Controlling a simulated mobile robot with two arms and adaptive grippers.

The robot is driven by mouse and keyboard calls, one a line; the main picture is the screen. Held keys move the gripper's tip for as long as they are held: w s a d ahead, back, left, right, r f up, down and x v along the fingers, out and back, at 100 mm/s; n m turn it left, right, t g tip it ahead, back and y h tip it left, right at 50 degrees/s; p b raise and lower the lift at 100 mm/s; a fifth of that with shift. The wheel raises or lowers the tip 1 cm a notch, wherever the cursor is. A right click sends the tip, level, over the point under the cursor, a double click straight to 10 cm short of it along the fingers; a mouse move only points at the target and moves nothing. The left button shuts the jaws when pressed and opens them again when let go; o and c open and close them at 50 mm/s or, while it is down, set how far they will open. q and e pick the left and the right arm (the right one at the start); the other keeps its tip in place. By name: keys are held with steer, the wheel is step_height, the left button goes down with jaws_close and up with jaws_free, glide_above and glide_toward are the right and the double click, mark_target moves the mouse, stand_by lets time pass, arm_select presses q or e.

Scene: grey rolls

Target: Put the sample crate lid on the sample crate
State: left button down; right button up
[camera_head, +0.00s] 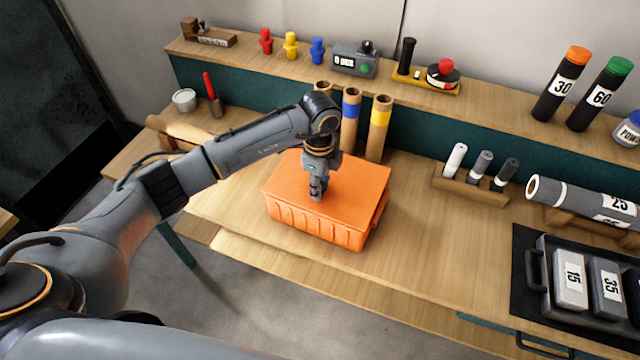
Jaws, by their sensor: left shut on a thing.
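The orange sample crate (305,224) stands on the wooden bench, near its front edge. The orange sample crate lid (352,187) lies over the top of the crate; at the right side its edge looks slightly off from the crate, and I cannot tell if it is fully seated. My left gripper (316,194) points down at the middle of the lid and is shut on it. The fingers hide the part of the lid they grip. My right gripper is not in view.
Cardboard tubes (379,128) stand close behind the crate. A rack of small cylinders (470,185) and a dark tray (553,318) with numbered blocks are to the right. Bare bench (430,250) lies between the crate and the tray. A raised shelf (280,64) runs along the back.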

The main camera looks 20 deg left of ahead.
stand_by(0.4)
arm_select(q)
steer(key=c, duration=1)
jaws_free()
steer(key=shift+o, duration=0.2)
step_height(320, 180, up, 12)
